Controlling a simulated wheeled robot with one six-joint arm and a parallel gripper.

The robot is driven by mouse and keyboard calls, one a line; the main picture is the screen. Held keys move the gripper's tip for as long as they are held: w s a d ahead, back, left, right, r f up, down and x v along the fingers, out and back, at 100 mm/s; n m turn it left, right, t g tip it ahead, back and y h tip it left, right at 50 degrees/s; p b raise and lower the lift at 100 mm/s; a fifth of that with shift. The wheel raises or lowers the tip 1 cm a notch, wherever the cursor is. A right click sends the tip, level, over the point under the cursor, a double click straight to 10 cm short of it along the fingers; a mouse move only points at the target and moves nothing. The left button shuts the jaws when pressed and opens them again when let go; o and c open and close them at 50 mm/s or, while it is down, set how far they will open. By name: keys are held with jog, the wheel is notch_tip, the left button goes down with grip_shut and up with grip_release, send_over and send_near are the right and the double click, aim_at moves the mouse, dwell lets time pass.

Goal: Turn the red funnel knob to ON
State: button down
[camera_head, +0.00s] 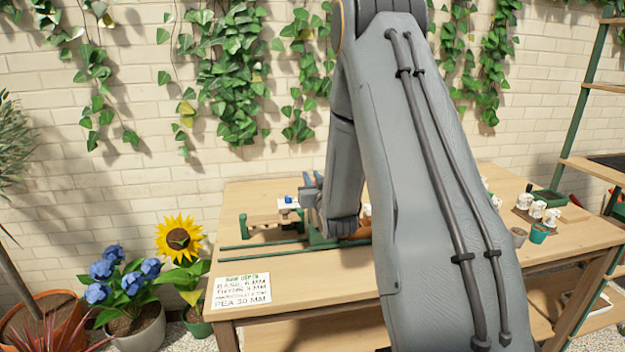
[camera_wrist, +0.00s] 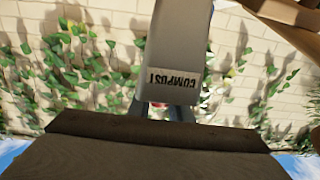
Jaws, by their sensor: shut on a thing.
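My gripper (camera_wrist: 160,112) shows as two blue-grey fingers in the wrist view, partly hidden behind a grey box-like part (camera_wrist: 172,45) with an upside-down COMPOST label. A small bit of red, the red knob (camera_wrist: 158,104), shows between the fingers, which are shut on it. Most of the knob and any ON marking are hidden, so I cannot tell its turn position. In the head view the blue fingers (camera_head: 312,184) point upward above the back of the table, and my arm hides the knob and the funnel.
A wooden table (camera_head: 240,306) holds green rails (camera_head: 262,246) and a seed-depth card (camera_head: 241,290). White labelled cups (camera_head: 537,209) and small pots stand at the right. A dark wooden board (camera_wrist: 160,150) fills the lower wrist view. Plants stand on the left, shelving on the right.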

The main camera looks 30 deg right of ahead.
jog(key=n+y, duration=0.2)
jog(key=y, duration=0.1)
jog(key=a+n+y+b, duration=0.1)
jog(key=n+y, duration=0.1)
jog(key=y, duration=0.1)
jog(key=shift+a+y, duration=0.15)
jog(key=shift+y, duration=0.25)
jog(key=shift+s+a+n+g+y, duration=0.1)
jog(key=shift+a+n+g+y, duration=0.2)
jog(key=shift+n+y, duration=0.6)
jog(key=shift+a+n+g+y, duration=0.25)
jog(key=shift+n+y, duration=0.3)
jog(key=shift+y, duration=0.55)
jog(key=shift+s+a+n+g+y, duration=0.1)
jog(key=shift+a+n+g+y, duration=0.2)
jog(key=shift+n+y, duration=0.6)
jog(key=c, duration=1.6)
grip_release()
jog(key=shift+d, duration=0.1)
jog(key=b+v, duration=0.1)
jog(key=v, duration=0.6)
jog(key=shift+s+d, duration=0.2)
jog(key=shift+s, duration=0.05)
